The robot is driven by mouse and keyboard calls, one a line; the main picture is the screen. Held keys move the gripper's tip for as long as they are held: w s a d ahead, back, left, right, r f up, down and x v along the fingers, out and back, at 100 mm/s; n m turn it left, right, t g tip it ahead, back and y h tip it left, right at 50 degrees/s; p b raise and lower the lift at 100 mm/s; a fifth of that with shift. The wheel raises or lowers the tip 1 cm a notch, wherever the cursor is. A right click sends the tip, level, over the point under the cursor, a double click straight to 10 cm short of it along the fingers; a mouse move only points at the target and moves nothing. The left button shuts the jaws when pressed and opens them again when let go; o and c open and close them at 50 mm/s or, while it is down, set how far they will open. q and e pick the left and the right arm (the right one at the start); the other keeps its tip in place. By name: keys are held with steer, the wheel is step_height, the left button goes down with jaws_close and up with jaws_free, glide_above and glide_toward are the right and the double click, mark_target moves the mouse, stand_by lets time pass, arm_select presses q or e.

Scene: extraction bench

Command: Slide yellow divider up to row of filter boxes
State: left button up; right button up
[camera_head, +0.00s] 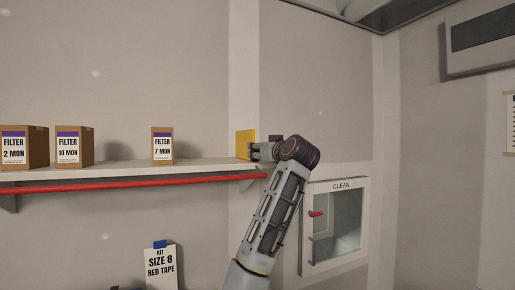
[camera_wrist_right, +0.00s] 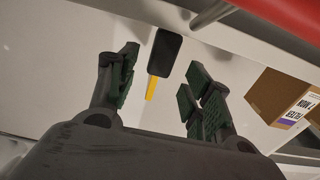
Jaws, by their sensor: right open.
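The yellow divider (camera_head: 243,142) stands upright at the right end of the wall shelf. The row of filter boxes is to its left: FILTER 7 MON (camera_head: 162,147) is nearest, then FILTER 10 MON (camera_head: 73,148) and FILTER 2 MON (camera_head: 23,148). A gap of bare shelf lies between divider and nearest box. My right gripper (camera_head: 254,151) is at the divider's right side, partly overlapping it. In the right wrist view its fingers (camera_wrist_right: 162,66) are open; the divider's yellow edge (camera_wrist_right: 150,88) and a dark rounded piece (camera_wrist_right: 165,53) show between them. My left gripper is not in view.
The shelf (camera_head: 115,170) has a red bar (camera_head: 120,187) along its front, below the boxes. A clear-fronted CLEAN cabinet (camera_head: 337,228) hangs at the right. A KIT SIZE 8 RED TAPE sign (camera_head: 161,267) stands below the shelf. A filter box (camera_wrist_right: 285,97) shows in the wrist view.

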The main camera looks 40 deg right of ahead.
mark_target(256, 150)
steer(key=shift+p+x, duration=0.35)
steer(key=shift+x, duration=1.15)
jaws_close()
